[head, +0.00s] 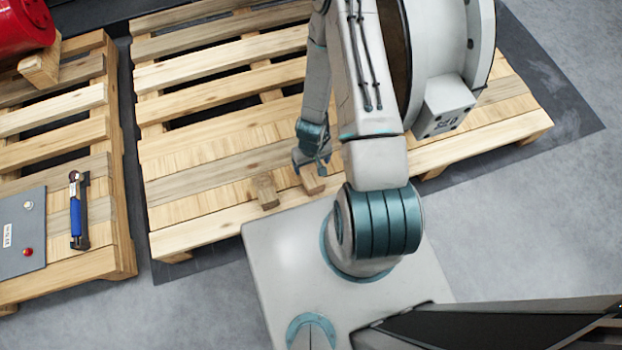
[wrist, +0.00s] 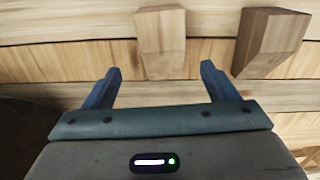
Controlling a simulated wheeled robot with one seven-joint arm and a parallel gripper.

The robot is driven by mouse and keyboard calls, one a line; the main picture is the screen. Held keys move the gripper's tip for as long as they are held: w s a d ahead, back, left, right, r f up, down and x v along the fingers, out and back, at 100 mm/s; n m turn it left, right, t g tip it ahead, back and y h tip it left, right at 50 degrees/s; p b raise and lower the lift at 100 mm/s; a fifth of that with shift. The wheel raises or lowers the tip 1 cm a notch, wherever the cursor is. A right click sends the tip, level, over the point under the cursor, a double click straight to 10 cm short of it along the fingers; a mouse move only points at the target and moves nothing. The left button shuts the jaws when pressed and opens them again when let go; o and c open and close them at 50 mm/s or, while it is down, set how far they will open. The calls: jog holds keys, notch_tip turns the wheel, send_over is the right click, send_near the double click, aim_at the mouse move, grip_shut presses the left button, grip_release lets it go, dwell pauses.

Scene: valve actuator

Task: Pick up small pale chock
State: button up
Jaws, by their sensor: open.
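The small pale chock (head: 312,182) is a wooden block on the slats of the middle pallet, near its front edge. In the wrist view the pale chock (wrist: 160,42) lies ahead of the gap between my fingers. My gripper (head: 311,163) hangs close by it, with its fingers partly hidden by the arm in the head view. In the wrist view my gripper (wrist: 160,75) is open and empty, its two blue fingers apart. A second, browner chock (head: 265,190) sits to the left in the head view; the wrist view shows this browner chock (wrist: 270,40) right of my fingers.
The pallet (head: 210,160) has open gaps between its slats. A large pale round housing (head: 450,45) stands on it behind my arm. The left pallet (head: 60,115) holds a blue-handled tool (head: 78,212), a grey panel (head: 22,230), and a red cylinder (head: 22,25) beside a wooden chock (head: 40,65).

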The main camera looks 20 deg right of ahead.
aim_at(311, 173)
jog(key=f+b, duration=0.1)
jog(key=f, duration=0.3)
jog(key=f+b, duration=0.2)
jog(key=f, duration=0.3)
jog(key=shift+s+a, duration=0.2)
jog(key=shift+c, duration=0.3)
jog(key=c, duration=1.1)
jog(key=shift+r, duration=0.15)
